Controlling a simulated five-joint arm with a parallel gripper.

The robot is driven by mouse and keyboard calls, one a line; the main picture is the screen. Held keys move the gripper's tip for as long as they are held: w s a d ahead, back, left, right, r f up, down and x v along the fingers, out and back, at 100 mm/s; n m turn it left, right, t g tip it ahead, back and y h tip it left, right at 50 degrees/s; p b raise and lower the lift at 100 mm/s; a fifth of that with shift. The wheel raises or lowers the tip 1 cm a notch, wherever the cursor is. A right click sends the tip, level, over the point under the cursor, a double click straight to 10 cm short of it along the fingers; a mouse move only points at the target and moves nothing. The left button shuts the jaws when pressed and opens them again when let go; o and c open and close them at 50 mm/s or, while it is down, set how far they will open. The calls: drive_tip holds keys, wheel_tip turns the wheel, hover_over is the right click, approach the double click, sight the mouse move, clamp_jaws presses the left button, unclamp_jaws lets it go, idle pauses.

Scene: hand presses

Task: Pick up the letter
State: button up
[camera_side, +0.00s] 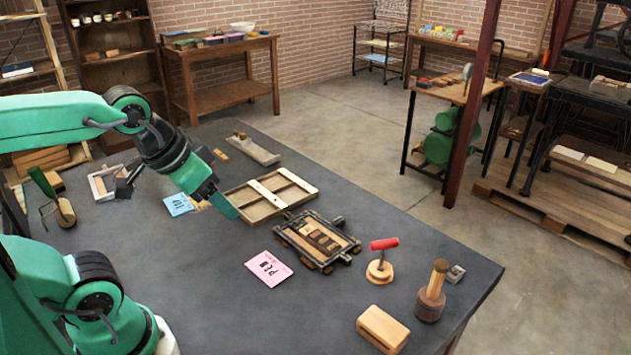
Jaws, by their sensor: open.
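My gripper (220,203) reaches over the dark table from the left, its green tip pointing down and right. It is open, though the gap between its jaws is hard to see from this side. A pink card with dark printed characters (269,269) lies flat, to the right of and nearer than the gripper. A blue card with dark characters (178,204) lies just left of the gripper tip. A small pale piece (202,204) shows beside the tip, partly hidden. I cannot tell which of these is the letter.
A wooden frame (262,208) and a small press with type blocks (325,243) stand right of the gripper. A red-handled tool (381,262), a mallet (431,292) and a wood block (383,328) stand farther right. The front middle table is clear.

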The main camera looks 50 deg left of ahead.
drive_tip(key=shift+w, duration=0.1)
drive_tip(key=n+g, duration=0.5)
drive_tip(key=n, duration=1.3)
hover_over(315, 234)
wheel_tip(315, 234, down, 15)
drive_tip(key=shift+w+f+g, duration=0.25)
drive_tip(key=shift+f+g, duration=0.05)
drive_tip(key=shift+f, duration=1.6)
drive_tip(key=shift+s+f, duration=0.2)
drive_tip(key=shift+f, duration=2.4)
